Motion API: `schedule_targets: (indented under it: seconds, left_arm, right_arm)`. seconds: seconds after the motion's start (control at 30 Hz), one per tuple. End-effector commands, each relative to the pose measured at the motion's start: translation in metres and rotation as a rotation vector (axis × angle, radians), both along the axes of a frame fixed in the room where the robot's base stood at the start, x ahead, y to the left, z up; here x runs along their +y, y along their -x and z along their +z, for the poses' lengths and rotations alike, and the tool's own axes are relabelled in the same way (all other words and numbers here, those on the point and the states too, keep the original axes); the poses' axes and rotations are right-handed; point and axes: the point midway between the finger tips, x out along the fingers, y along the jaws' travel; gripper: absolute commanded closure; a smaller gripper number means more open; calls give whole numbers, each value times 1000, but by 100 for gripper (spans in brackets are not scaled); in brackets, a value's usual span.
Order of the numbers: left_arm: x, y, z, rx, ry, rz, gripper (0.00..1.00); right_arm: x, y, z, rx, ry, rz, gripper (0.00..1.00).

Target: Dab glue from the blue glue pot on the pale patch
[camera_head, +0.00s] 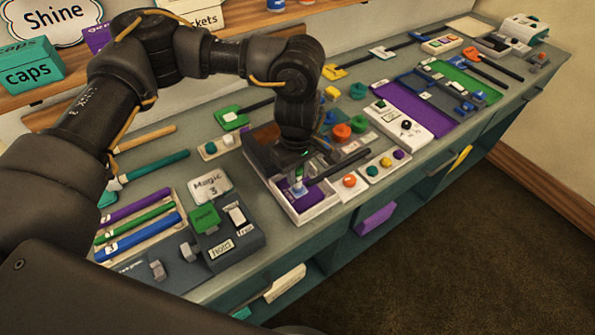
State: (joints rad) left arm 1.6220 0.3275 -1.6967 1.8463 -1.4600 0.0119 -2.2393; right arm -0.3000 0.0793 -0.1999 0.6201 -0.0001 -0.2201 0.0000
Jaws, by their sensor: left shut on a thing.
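My left gripper (298,172) points down over a white-rimmed tray (318,207) with a purple inside, near the middle of the counter. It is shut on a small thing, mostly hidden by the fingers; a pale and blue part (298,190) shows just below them. A dark stick (342,167) slants up to the right beside the fingertips; I cannot tell whether it is held. I cannot pick out the blue glue pot for certain. A pale cream square (467,28) lies at the far end; I cannot tell whether it is the patch. My right gripper is out of view.
Colored knobs on a white panel (372,171) stand close to the right of the tray. A grey box with a green block (205,219) is on the left, near a rack of colored sticks (148,236).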

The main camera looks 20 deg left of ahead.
Motion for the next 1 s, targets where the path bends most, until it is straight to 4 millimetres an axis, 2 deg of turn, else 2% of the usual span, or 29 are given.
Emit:
schedule_targets:
  seconds: [0.5,1.0]
  left_arm:
    - [-8,6,-1,-1,1,0,100]
    - [0,0,-2,-1,0,0,100]
  right_arm:
    - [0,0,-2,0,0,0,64]
    - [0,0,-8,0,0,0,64]
